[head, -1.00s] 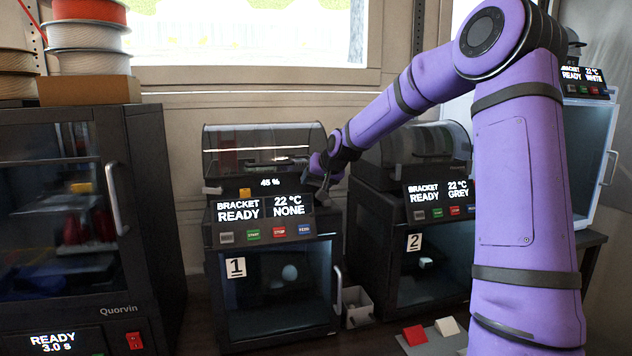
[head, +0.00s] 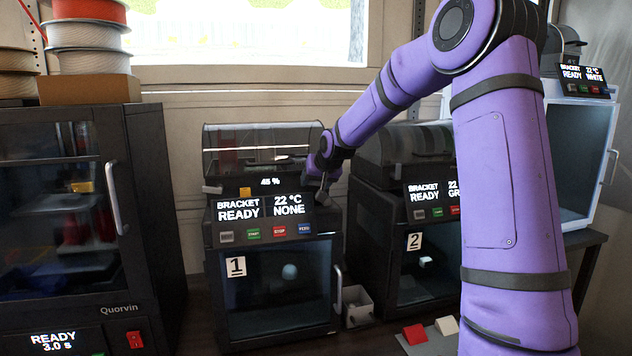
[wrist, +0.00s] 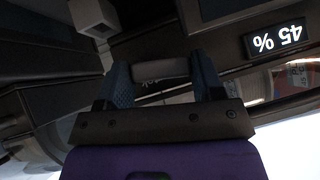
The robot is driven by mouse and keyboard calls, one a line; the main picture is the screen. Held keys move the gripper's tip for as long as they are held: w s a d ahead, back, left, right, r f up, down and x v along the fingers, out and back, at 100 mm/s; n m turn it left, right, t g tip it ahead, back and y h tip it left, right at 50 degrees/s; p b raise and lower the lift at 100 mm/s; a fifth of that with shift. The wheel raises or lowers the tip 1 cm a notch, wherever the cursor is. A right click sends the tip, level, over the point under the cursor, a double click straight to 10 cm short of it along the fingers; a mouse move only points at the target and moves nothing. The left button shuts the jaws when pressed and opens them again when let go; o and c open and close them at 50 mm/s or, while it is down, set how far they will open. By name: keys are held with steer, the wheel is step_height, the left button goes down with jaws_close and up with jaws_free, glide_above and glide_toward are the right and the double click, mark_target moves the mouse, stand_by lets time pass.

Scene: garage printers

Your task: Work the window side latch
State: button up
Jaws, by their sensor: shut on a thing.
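Printer 1 (head: 272,262) stands in the middle of the head view with its smoky clear hood (head: 250,140) down. My gripper (head: 322,184) is at the upper right corner of this printer, beside its screen. In the wrist view, my blue-padded fingers (wrist: 160,84) are shut on a short grey bar (wrist: 160,69), which I take to be the latch. The bar lies across between the fingertips. In the head view my wrist and fingers mostly hide it. A pale grey piece (head: 212,190) shows at the printer's upper left corner.
Printer 2 (head: 405,275) stands close on the right, partly behind my arm. A small grey bin (head: 357,307) sits between the printers. A large dark cabinet (head: 85,230) is on the left, with spools (head: 87,37) above. The window (head: 250,30) is behind.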

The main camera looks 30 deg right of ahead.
steer(key=o, duration=0.9)
steer(key=shift+a, duration=0.15)
steer(key=shift+c, duration=0.2)
steer(key=shift+r, duration=0.1)
steer(key=shift+s+r, duration=0.15)
steer(key=shift+s, duration=0.05)
steer(key=v, duration=1)
steer(key=shift+s+a, duration=0.1)
steer(key=shift+a, duration=0.05)
steer(key=s+a+n+g, duration=0.2)
steer(key=s+a, duration=0.6)
steer(key=s, duration=0.4)
steer(key=s+a+n+g, duration=0.1)
steer(key=s+a, duration=0.6)
steer(key=s, duration=0.6)
steer(key=s+f+n+g, duration=0.1)
steer(key=s+f, duration=0.2)
steer(key=s, duration=0.9)
steer(key=shift+s+a+y, duration=0.25)
steer(key=shift+a+y, duration=0.05)
steer(key=shift+y, duration=0.1)
